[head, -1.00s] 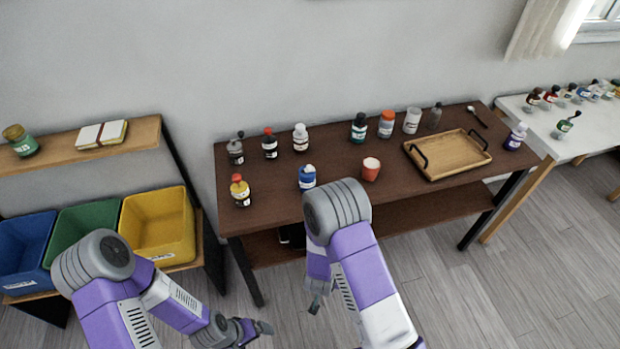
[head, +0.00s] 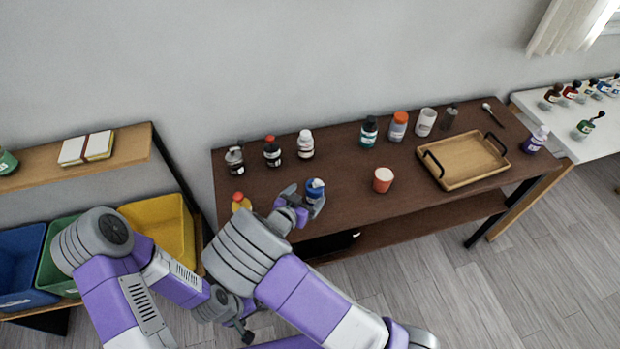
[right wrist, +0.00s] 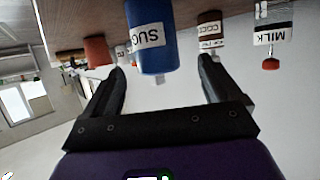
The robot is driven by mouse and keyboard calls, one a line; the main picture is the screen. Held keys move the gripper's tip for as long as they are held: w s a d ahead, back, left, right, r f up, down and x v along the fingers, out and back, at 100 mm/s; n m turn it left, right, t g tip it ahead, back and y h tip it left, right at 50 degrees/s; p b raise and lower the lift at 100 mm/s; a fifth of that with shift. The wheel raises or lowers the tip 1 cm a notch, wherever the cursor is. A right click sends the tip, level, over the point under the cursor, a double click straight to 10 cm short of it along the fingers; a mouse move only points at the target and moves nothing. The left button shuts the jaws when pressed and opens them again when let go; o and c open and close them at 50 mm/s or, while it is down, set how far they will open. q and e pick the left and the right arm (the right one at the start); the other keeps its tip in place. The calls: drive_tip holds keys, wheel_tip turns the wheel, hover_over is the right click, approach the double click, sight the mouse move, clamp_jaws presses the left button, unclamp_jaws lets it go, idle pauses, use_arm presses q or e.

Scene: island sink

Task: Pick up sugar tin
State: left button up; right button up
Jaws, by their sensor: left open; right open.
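The sugar tin is a blue container with a white label reading "SUG"; it stands near the front edge of the brown table in the head view (head: 315,187). In the right wrist view the tin (right wrist: 157,58) appears upside down, at and just beyond the gap between the fingertips. My right gripper (head: 304,200) is open, with its fingers on either side of the tin; I cannot tell whether they touch it. Its open fingers also show in the right wrist view (right wrist: 162,75). My left gripper (head: 250,322) is open and empty, low in front of the shelf and table.
A yellow bottle (head: 240,202) stands left of my right gripper, partly hidden by my arm. An orange-red cup (head: 383,180) stands to the right, and a wooden tray (head: 462,160) further right. Several bottles and jars line the table's back. The table (head: 345,215) is bare between tin and cup.

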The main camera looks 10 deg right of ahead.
sight(316, 188)
drive_tip(key=shift+x, duration=1)
drive_tip(key=shift+w+d+f+b, duration=0.2)
drive_tip(key=shift+d+f+b, duration=0.05)
drive_tip(key=shift+d+b, duration=0.1)
drive_tip(key=b+x, duration=0.1)
drive_tip(key=x, duration=0.2)
drive_tip(key=shift+w+d+f, duration=0.15)
drive_tip(key=shift+d+f, duration=0.1)
drive_tip(key=shift+f, duration=0.05)
drive_tip(key=shift+w+d+f, duration=0.1)
drive_tip(key=shift+w+d, duration=0.2)
drive_tip(key=shift+w, duration=0.05)
drive_tip(key=shift+c, duration=0.3)
drive_tip(key=c, duration=1.1)
